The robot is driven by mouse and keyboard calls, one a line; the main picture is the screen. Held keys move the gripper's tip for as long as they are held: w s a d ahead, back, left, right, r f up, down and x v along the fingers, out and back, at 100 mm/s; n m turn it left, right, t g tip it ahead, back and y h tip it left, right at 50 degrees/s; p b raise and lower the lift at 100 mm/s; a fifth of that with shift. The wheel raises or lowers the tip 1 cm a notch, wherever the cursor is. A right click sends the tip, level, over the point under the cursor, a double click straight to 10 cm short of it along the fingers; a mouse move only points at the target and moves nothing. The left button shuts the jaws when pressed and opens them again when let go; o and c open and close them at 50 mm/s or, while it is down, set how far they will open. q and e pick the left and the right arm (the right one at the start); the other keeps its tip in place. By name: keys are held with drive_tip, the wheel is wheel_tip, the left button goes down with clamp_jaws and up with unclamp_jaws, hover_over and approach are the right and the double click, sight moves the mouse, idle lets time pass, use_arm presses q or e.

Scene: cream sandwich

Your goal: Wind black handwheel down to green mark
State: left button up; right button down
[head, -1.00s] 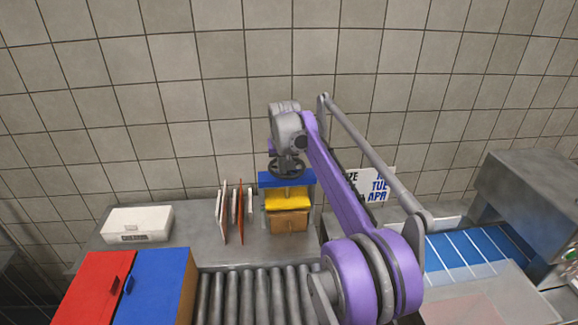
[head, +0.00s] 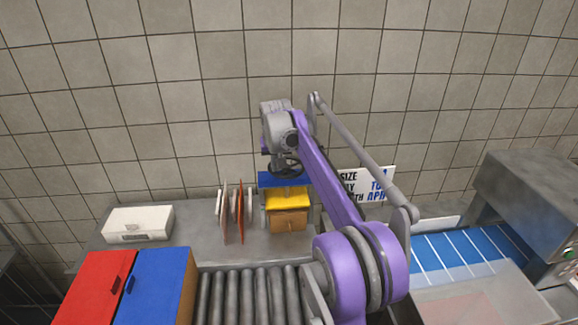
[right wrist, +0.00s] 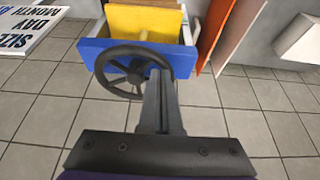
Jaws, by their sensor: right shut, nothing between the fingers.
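The black handwheel (right wrist: 130,70) is a spoked wheel at the front of a blue crossbar (right wrist: 90,50). A yellow plate (right wrist: 125,20) sits beyond the bar. In the head view the handwheel (head: 285,169) is partly hidden under my right wrist, above the blue bar (head: 284,181) and yellow plate (head: 288,200). My right gripper (right wrist: 157,76) is shut with nothing between its fingers. Its tip overlaps the right side of the wheel rim in the wrist view; I cannot tell whether it touches. The green mark does not show. My left gripper is out of view.
Upright thin boards (head: 233,213) stand just left of the press. A printed sign (head: 365,186) stands to its right. A roller conveyor (head: 250,295) lies in front. A white box (head: 138,223) and red and blue bins (head: 95,285) are left. A blue belt (head: 455,257) is right.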

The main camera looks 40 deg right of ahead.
drive_tip(key=shift+w+a, duration=0.1)
drive_tip(key=shift+w, duration=1)
drive_tip(key=shift+s, duration=0.1)
drive_tip(key=shift+r, duration=1.25)
wheel_tip(320, 180, up, 5)
